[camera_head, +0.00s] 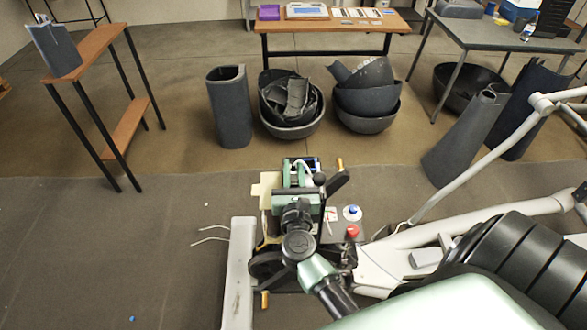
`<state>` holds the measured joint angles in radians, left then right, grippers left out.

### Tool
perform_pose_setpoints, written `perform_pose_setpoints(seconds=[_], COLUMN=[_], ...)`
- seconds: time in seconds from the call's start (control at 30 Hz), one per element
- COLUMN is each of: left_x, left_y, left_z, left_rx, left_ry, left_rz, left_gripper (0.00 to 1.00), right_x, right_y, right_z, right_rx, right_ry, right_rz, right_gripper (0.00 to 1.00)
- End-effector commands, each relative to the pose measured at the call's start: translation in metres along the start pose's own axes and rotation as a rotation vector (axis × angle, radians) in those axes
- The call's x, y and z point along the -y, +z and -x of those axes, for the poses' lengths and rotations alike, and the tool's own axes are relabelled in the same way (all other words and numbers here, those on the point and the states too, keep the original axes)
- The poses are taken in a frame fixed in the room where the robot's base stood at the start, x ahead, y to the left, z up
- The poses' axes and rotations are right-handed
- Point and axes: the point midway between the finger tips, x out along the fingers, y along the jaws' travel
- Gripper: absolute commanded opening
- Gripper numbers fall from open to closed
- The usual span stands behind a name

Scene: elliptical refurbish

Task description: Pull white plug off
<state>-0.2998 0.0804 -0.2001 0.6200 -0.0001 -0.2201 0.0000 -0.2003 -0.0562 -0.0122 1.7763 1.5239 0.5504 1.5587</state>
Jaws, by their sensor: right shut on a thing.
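My right arm comes in from the bottom right. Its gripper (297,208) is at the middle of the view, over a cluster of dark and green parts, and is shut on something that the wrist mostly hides. A thin white cable (303,168) curves just beyond it. I cannot make out the white plug itself, so I cannot tell whether it is what the gripper holds. My left gripper is not in view.
Dark grey bins of scrap parts (290,105) and (367,95) and a dark tube (230,105) stand ahead. A wooden bench (335,25) is behind them. A narrow wooden rack (95,50) stands left. A red knob (352,231) is close right of the gripper. The left floor is mostly clear.

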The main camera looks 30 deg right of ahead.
Motion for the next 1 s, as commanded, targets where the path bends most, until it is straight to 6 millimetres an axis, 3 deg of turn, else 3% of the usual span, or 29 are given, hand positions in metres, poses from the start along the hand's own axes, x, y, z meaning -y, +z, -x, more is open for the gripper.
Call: perform_pose_setpoints(seconds=[1.0], left_x=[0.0], left_y=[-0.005], left_z=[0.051], left_rx=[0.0], left_ry=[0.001], left_rz=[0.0], left_gripper=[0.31], right_x=[0.0], right_y=[0.056], right_z=[0.0], right_rx=[0.001], right_ry=[0.0], right_rz=[0.0], right_gripper=[0.0])
